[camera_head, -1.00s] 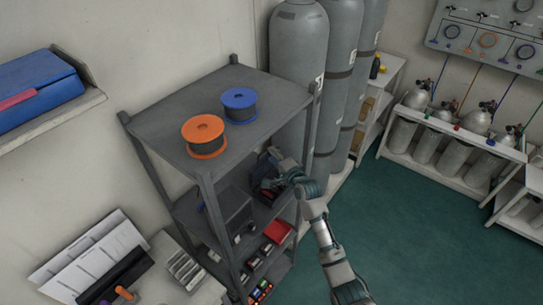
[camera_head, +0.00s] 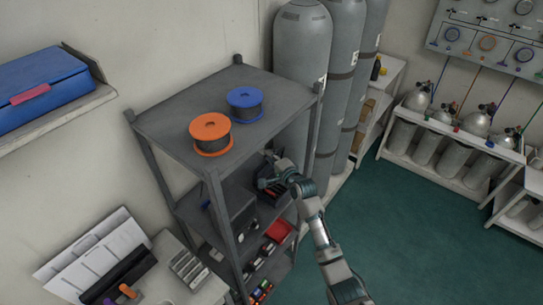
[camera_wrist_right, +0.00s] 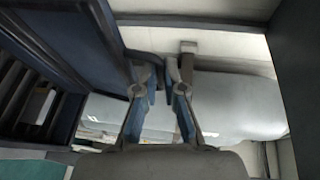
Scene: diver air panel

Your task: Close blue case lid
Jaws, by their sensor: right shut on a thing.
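My right gripper (camera_wrist_right: 156,75) is shut at the lid's edge, on a dark bar-like part that runs from the panel between the fingertips. How far the lid is tilted is hard to tell. My left gripper is not in view.
The grey rack (camera_head: 172,112) carries an orange spool (camera_head: 211,134) and a blue spool (camera_head: 244,104) on top. A dark box is beside the case. Tall grey cylinders (camera_head: 303,50) stand close behind at the right. Another blue box (camera_head: 45,78) is on the wall shelf. Green floor is clear.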

